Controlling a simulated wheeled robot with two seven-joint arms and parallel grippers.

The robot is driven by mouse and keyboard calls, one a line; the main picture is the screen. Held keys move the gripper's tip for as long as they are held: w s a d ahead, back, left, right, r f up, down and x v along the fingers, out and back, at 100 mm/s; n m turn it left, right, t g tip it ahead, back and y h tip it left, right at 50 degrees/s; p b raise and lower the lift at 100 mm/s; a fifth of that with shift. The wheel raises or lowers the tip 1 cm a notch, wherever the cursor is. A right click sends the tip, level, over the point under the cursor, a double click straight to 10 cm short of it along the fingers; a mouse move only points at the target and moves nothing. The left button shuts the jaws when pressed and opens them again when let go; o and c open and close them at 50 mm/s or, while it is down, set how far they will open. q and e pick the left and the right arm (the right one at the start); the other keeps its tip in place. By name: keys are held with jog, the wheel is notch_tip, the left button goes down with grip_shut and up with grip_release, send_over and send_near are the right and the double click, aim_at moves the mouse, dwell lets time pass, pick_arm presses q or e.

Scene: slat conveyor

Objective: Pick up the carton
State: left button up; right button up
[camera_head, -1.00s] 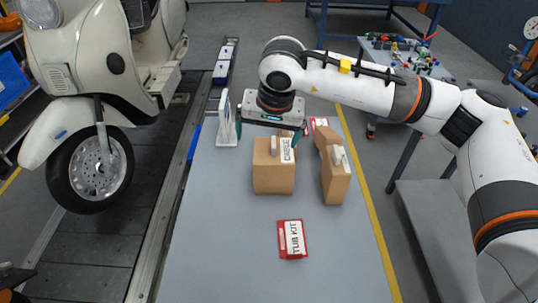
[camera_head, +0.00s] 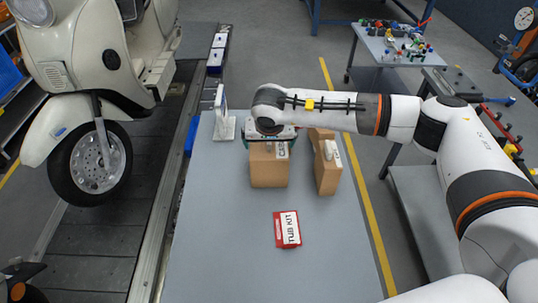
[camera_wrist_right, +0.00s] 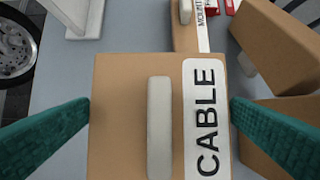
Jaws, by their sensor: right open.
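The brown carton labelled CABLE (camera_head: 268,170) stands upright on the grey table, with a pale raised handle on its top. It fills the middle of the right wrist view (camera_wrist_right: 120,100). My right gripper (camera_head: 271,143) is open above it, pointing down. In the wrist view its two teal fingers (camera_wrist_right: 160,106) lie on either side of the carton, with the handle between them. I cannot tell whether they touch its sides. The right arm partly hides the carton's top in the head view. My left gripper does not show clearly.
Another brown carton (camera_head: 328,175) stands close on the right, with a further one (camera_head: 320,133) behind. A red TUB KIT packet (camera_head: 287,230) lies in front on the grey table (camera_head: 230,270). A white stand (camera_head: 224,125) is at the back left.

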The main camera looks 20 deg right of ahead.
jog(key=shift+w+f, duration=0.15)
jog(key=shift+f, duration=0.25)
jog(key=c, duration=1)
jog(key=shift+r, duration=0.2)
jog(key=shift+c, duration=0.6)
